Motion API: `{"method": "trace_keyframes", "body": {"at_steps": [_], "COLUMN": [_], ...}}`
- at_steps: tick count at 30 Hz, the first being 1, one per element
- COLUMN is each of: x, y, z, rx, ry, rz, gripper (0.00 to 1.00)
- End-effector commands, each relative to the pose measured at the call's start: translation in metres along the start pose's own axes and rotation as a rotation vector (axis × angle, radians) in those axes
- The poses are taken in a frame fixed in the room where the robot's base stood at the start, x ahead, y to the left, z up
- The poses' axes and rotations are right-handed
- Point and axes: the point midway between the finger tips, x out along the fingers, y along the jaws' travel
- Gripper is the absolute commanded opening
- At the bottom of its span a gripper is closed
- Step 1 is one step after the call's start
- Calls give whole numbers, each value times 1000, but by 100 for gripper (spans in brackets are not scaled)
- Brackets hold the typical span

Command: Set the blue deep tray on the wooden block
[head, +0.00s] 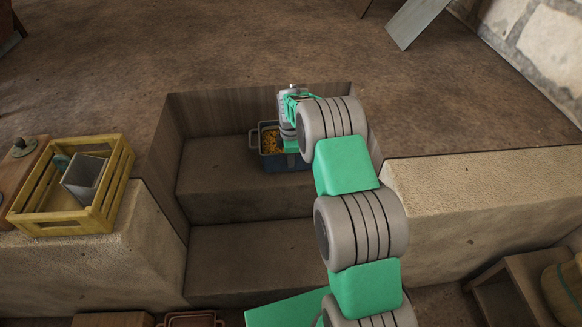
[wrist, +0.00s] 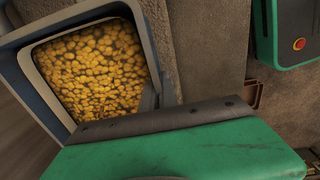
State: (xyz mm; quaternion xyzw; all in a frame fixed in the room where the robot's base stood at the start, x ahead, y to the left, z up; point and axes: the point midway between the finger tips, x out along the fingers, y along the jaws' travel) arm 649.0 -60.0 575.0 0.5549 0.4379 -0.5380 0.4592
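The blue deep tray (head: 288,163) stands in the stepped recess, apparently on the upper step. It is filled with small yellow lumps and has a handle at its left side. My gripper (head: 289,143) is at the tray's right part, and my arm hides the tray's right end. In the wrist view the tray (wrist: 153,40) fills the upper left, and the dark edge of my green gripper (wrist: 150,118) overlaps its near rim. Whether the fingers are closed on the rim is hidden. I cannot clearly identify the wooden block; a flat brown top (head: 98,320) shows at the bottom left edge.
A yellow slatted crate (head: 70,222) holding a grey container stands on the left ledge, beside a brown wooden object (head: 18,165). A reddish-brown tray (head: 190,319) is at the bottom edge. A wooden stand (head: 520,280) and a sack are at lower right. The lower step (head: 245,260) is bare.

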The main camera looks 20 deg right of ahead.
Motion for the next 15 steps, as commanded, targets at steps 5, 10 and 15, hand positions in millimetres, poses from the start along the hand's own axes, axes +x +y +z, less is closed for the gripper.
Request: {"method": "trace_keyframes", "body": {"at_steps": [5, 10, 15], "x": [12, 37, 37], "y": [10, 8, 8], "z": [5, 4, 4], "rx": [-1, -1, 0], "ry": [1, 1, 1], "rz": [6, 5, 7], "gripper": [0, 0, 0]}}
